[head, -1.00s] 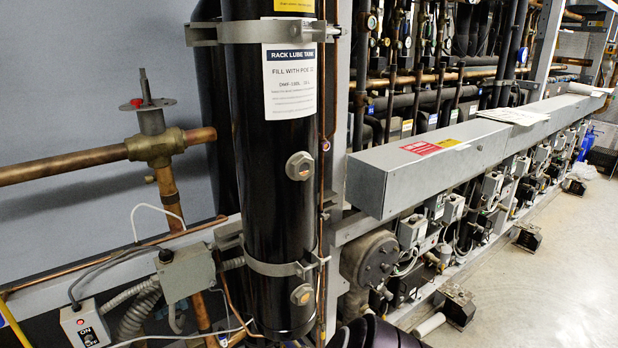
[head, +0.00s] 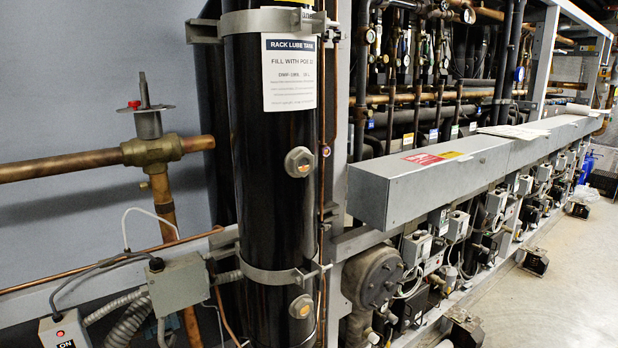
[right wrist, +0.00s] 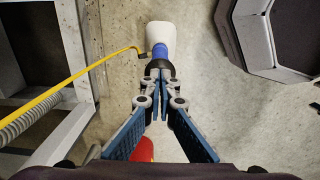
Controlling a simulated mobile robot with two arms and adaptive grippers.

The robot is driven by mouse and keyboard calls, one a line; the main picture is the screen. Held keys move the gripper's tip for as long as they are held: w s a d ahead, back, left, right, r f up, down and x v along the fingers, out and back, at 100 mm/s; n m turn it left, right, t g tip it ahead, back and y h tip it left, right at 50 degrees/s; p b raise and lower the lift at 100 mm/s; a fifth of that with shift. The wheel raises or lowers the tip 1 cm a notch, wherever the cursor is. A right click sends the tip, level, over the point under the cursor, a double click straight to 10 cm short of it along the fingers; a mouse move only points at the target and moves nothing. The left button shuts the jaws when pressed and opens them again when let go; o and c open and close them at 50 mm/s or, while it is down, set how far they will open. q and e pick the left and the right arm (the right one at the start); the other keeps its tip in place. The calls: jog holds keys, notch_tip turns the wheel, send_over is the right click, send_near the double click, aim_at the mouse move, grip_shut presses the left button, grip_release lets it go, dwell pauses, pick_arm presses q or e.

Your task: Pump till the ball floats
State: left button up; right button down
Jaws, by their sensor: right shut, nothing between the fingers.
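The black lube tank (head: 270,210) stands upright in the middle of the head view. It carries an upper sight glass (head: 298,162) and a lower sight glass (head: 301,306); I cannot make out a ball in either. In the right wrist view my right gripper (right wrist: 158,72) is shut and empty, pointing at a blue and white object (right wrist: 160,45) beyond the fingertips. I cannot tell whether they touch. A yellow hose (right wrist: 85,75) runs toward that object. A red part (right wrist: 143,148) shows below the fingers. My left gripper is in no view.
A grey switch box (head: 64,335) with a red lamp is cut off at the lower left. A brass valve (head: 152,150) on copper pipe stands left of the tank. A long grey duct (head: 430,170) runs right.

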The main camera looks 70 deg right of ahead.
notch_tip(320, 180, up, 10)
jog(key=p, duration=0.9)
jog(key=shift+p, duration=0.35)
notch_tip(320, 180, down, 10)
jog(key=b, duration=0.9)
jog(key=shift+r, duration=0.2)
notch_tip(320, 180, up, 10)
jog(key=p, duration=0.9)
jog(key=shift+f+p, duration=0.2)
jog(key=shift+p, duration=0.2)
jog(key=shift+a, duration=0.1)
